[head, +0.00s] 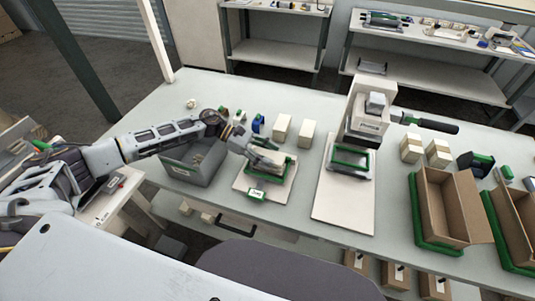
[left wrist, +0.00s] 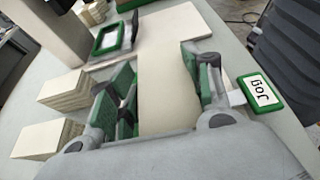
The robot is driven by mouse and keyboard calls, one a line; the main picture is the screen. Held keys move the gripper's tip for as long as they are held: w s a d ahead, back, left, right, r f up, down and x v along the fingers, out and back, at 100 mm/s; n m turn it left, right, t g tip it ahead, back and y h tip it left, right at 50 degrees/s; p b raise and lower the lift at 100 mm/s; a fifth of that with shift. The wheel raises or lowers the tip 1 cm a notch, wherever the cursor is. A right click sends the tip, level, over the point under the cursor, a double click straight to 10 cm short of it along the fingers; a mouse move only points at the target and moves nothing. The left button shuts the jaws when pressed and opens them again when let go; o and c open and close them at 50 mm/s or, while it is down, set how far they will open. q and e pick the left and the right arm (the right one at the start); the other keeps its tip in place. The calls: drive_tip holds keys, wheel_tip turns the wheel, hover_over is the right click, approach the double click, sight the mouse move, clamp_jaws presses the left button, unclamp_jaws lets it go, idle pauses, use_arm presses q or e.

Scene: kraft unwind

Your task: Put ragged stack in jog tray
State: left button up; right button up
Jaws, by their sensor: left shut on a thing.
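My left gripper (head: 266,157) reaches in from the left over the green jog tray (head: 262,179), which sits on a white board. In the left wrist view, my left gripper (left wrist: 160,102) is shut on a cream ragged stack (left wrist: 165,88) of paper, which lies between its fingers. Green parts show beside both fingers. The gripper covers much of the tray, so I cannot tell whether the stack rests on its floor. A green-framed Jog label (left wrist: 265,91) shows beside the right-hand finger. My right gripper is not in view.
A grey bin (head: 190,165) stands just left of the tray. Two cream stacks (head: 282,127) (head: 306,133) stand behind it. A press with a black handle (head: 437,125) stands to the right. Open cardboard boxes (head: 447,205) sit further right.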

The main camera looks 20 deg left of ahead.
use_arm(q)
drive_tip(key=shift+f, duration=0.15)
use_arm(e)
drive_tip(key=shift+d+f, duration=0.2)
use_arm(q)
drive_tip(key=o, duration=1.2)
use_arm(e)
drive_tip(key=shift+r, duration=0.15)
use_arm(q)
drive_tip(key=shift+r, duration=0.2)
drive_tip(key=b+v, duration=0.3)
drive_tip(key=v, duration=0.9)
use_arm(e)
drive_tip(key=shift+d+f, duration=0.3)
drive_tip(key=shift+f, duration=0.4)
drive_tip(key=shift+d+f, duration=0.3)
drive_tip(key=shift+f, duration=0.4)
use_arm(q)
drive_tip(key=shift+f, duration=0.1)
